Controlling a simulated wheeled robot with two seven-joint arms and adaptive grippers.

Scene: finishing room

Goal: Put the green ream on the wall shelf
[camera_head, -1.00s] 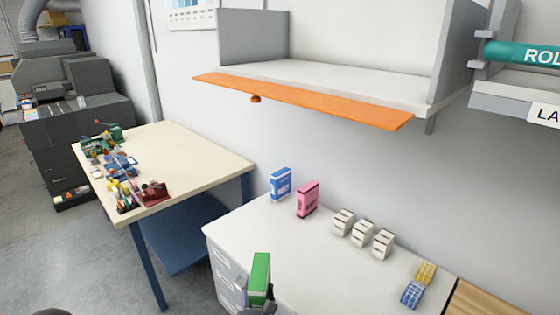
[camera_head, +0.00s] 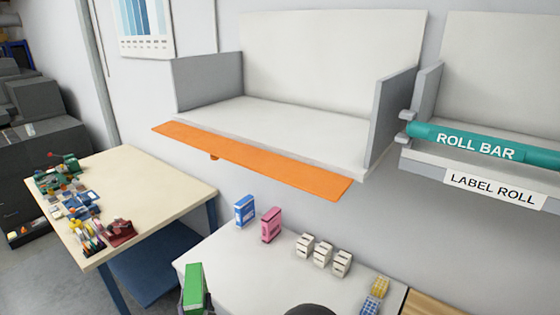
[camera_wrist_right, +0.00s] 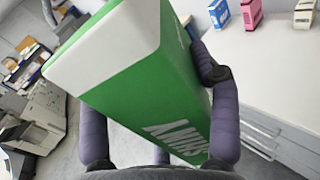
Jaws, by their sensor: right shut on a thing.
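The green ream (camera_head: 194,285) is at the bottom of the head view, beside the left end of the white counter. It fills the middle of the right wrist view (camera_wrist_right: 150,85), green with a white end, between both fingers. My right gripper (camera_wrist_right: 150,70) is shut on it; in the head view the gripper is mostly cut off by the bottom edge. The wall shelf (camera_head: 285,122) is white with grey side walls, above and beyond the ream. Its floor looks empty. An orange strip (camera_head: 250,158) runs along its front edge. My left gripper is not in view.
A blue box (camera_head: 244,210), a pink box (camera_head: 271,225) and several small white blocks (camera_head: 322,254) stand on the counter (camera_head: 235,258). A roll bar (camera_head: 475,145) is on the wall at right. A cluttered beige table (camera_head: 155,185) is at left.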

